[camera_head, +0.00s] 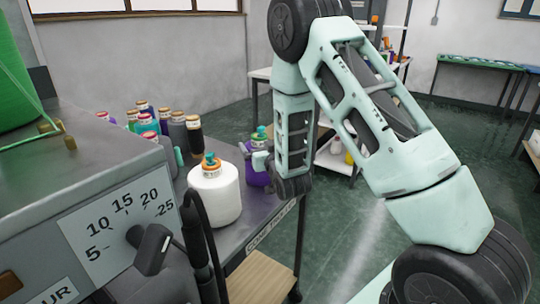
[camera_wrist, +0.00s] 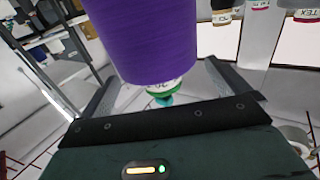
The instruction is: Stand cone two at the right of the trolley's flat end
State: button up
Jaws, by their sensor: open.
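A purple cone (camera_head: 256,172) with a green and teal top stands near the right edge of the trolley (camera_head: 238,236). A white cone (camera_head: 215,195) with an orange and teal top stands left of it, closer to the camera. I cannot tell which is cone two, as no number is readable. My gripper (camera_head: 262,160) is open at the upper part of the purple cone, partly hiding it. In the wrist view the purple cone (camera_wrist: 150,38) appears upside down between the two spread fingers of my gripper (camera_wrist: 162,72). Contact with the fingers is not clear.
Several smaller dark, purple and red-topped cones (camera_head: 178,130) stand in a group further back on the trolley. A grey machine (camera_head: 95,180) with a dial and a black cable (camera_head: 200,235) stands at the left front. Bare trolley top lies right of the white cone.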

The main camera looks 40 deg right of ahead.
jog(key=p+v, duration=0.7)
jog(key=v, duration=0.3)
jog(key=shift+s, duration=0.4)
jog(key=shift+s, duration=0.1)
dwell(0.3)
